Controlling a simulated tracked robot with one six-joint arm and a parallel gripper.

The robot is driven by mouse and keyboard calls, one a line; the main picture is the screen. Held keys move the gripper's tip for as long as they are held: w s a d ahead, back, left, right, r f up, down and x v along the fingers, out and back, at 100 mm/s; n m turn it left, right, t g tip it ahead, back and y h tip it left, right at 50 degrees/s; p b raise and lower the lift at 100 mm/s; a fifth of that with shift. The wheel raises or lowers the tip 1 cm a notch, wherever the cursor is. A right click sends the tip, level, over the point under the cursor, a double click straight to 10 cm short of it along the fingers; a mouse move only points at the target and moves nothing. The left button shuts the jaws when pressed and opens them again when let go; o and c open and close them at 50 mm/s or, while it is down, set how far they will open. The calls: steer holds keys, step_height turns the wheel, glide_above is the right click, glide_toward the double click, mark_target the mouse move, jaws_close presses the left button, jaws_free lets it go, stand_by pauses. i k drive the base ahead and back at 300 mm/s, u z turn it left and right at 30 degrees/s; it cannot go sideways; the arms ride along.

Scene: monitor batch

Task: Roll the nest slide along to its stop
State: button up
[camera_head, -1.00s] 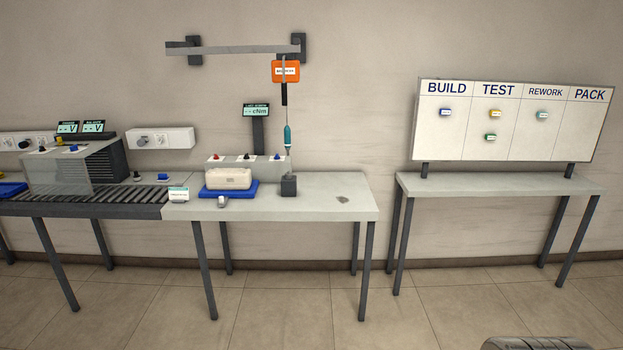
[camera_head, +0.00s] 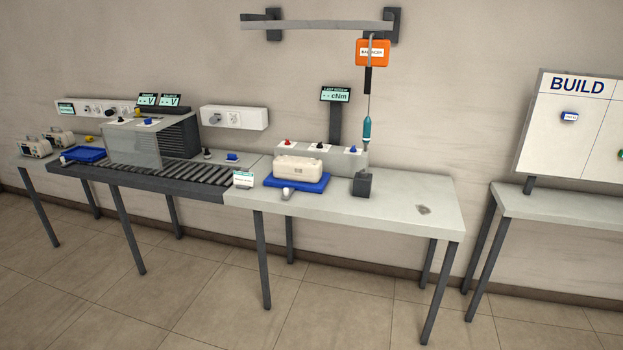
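A blue tray-like nest (camera_head: 318,186) sits on the light grey bench at the right end of the roller track. A cream-coloured monitor housing (camera_head: 298,169) rests on it. A small pale grey knob or handle (camera_head: 287,194) shows at its front edge. A second, empty blue tray (camera_head: 84,155) lies at the left end of the dark roller track (camera_head: 205,173). I cannot tell from this view which of the two blue pieces is the nest slide. My gripper is not in view.
A clear guard (camera_head: 132,148) and dark ribbed housing stand over the track. A teal screwdriver (camera_head: 367,128) hangs above a dark block (camera_head: 362,185). Two small devices (camera_head: 60,136) stand at far left. The bench's right end (camera_head: 420,205) is mostly clear, and floor (camera_head: 190,290) lies open in front.

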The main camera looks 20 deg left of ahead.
mark_target(289, 187)
steer(key=i, duration=1.55)
steer(key=u, duration=2.25)
steer(key=i, duration=0.8)
steer(key=z, duration=0.05)
